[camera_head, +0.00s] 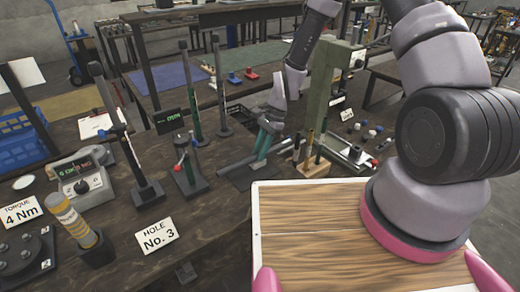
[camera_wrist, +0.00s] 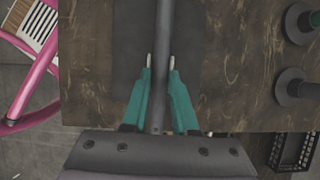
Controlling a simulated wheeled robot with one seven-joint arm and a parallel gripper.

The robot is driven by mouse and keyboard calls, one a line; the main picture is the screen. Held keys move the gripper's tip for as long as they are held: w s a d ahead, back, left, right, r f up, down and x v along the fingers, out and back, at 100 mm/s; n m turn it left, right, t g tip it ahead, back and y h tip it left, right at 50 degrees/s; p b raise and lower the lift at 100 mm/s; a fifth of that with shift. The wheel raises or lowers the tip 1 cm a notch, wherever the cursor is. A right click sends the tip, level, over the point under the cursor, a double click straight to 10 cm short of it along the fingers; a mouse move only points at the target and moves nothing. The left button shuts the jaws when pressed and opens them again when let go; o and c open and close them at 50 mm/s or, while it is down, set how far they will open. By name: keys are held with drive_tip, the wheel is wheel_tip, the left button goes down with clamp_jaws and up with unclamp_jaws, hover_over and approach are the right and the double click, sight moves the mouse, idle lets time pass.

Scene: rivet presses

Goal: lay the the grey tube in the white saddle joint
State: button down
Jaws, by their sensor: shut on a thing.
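The grey tube (camera_wrist: 164,45) runs lengthwise up the wrist view between the two teal fingers of my gripper (camera_wrist: 164,62), which is shut on it. In the head view my gripper (camera_head: 261,150) points down just above a dark mat (camera_head: 238,180) on the workbench. I cannot identify the white saddle joint with certainty; several small white, blue and red pieces (camera_head: 371,133) lie to the right of my gripper, too small to tell apart.
A wooden block with upright tools (camera_head: 312,168) stands close to the right of my gripper, beside a tall green post (camera_head: 323,80). A small press (camera_head: 187,165) and dark upright stands (camera_head: 224,128) are to the left. A crate (camera_wrist: 292,150) shows beyond the bench edge.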

drive_tip(key=c, duration=0.6)
unclamp_jaws()
drive_tip(key=shift+f, duration=0.1)
drive_tip(key=v, duration=1)
drive_tip(key=shift+d+r, duration=0.2)
drive_tip(key=shift+r, duration=0.2)
